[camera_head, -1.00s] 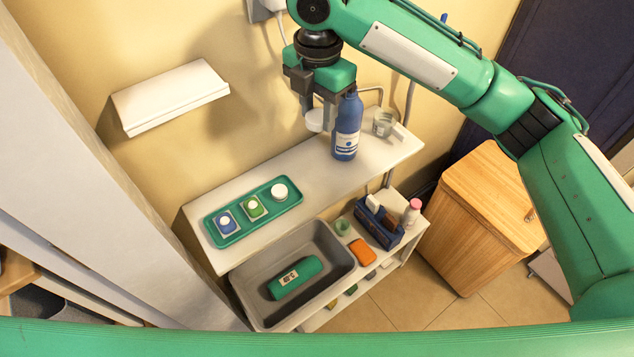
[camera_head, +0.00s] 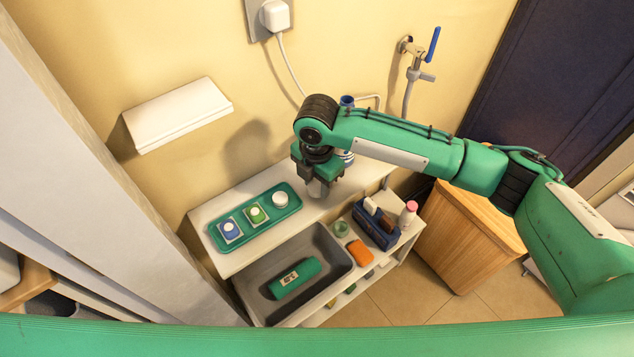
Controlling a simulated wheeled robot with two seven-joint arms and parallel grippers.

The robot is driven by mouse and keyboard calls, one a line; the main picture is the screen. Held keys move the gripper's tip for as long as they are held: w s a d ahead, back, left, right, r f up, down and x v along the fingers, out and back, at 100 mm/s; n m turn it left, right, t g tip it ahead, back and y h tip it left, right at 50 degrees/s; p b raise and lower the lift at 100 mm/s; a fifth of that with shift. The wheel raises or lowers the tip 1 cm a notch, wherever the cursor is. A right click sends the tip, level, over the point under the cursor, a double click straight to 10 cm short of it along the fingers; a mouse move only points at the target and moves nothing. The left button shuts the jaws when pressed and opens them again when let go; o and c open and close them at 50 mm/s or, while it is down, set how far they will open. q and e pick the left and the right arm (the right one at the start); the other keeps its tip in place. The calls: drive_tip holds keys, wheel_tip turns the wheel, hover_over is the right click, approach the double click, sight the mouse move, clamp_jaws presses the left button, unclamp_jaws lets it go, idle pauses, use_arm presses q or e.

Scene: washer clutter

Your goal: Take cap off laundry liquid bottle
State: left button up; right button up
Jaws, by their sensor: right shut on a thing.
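The blue laundry liquid bottle stands on the shelf behind my right arm. Its blue top (camera_head: 347,101) shows above the arm and a bit of its white label (camera_head: 346,157) shows below; the rest is hidden. My right gripper (camera_head: 318,188) points down over the shelf, in front and to the left of the bottle. It is shut on a pale cap, which is mostly hidden by the fingers and apart from the bottle. I cannot tell whether the cap touches the shelf. My left gripper is not in view.
A green tray (camera_head: 242,238) with blue and green packs and a white round tub (camera_head: 280,199) lies left of the gripper. Below are a grey basin (camera_head: 331,243) with a green bottle (camera_head: 295,278), and a blue caddy (camera_head: 375,229). A wooden hamper (camera_head: 462,240) stands right.

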drive_tip(key=shift+f, duration=0.8)
drive_tip(key=shift+f, duration=0.1)
drive_tip(key=o, duration=1.1)
